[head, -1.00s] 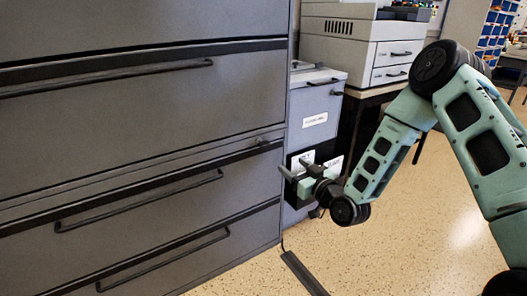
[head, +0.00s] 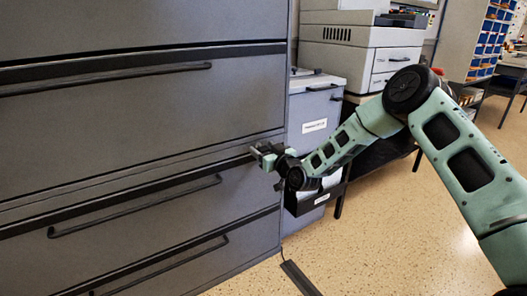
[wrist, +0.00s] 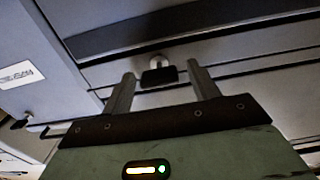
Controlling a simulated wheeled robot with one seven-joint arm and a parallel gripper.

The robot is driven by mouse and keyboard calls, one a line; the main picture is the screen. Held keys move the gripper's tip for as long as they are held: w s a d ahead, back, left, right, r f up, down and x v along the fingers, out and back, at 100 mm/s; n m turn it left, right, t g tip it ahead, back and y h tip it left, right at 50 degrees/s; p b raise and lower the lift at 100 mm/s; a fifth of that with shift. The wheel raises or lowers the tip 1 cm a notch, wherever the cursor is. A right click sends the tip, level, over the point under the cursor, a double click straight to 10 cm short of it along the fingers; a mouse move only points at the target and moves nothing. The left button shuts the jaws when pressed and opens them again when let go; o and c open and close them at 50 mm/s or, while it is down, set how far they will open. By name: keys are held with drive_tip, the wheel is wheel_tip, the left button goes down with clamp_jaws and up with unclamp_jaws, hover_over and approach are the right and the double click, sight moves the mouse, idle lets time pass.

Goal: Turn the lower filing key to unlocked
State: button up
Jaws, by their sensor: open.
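The filing key (wrist: 158,76) has a dark, flat, wide head and sits in a round silver lock (wrist: 157,61) on the grey filing cabinet (head: 130,130). In the wrist view its head appears between my two fingertips, with a gap on each side. My gripper (wrist: 161,72) is open and holds nothing. I cannot tell whether the tips reach past the key head. In the head view my gripper (head: 262,155) is at the cabinet's right front edge, near the top of a lower drawer, and the key is hidden there.
Long drawer handles (head: 135,205) project from the cabinet front, below and left of my gripper. A smaller grey cabinet (head: 315,105) with a label stands to the right, a black tray (head: 310,203) on its front. A printer (head: 360,50) stands beyond. Open floor (head: 390,245) lies at front right.

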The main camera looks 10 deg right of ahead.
drive_tip(key=shift+w+a, duration=0.1)
drive_tip(key=shift+w, duration=0.15)
drive_tip(key=c, duration=1)
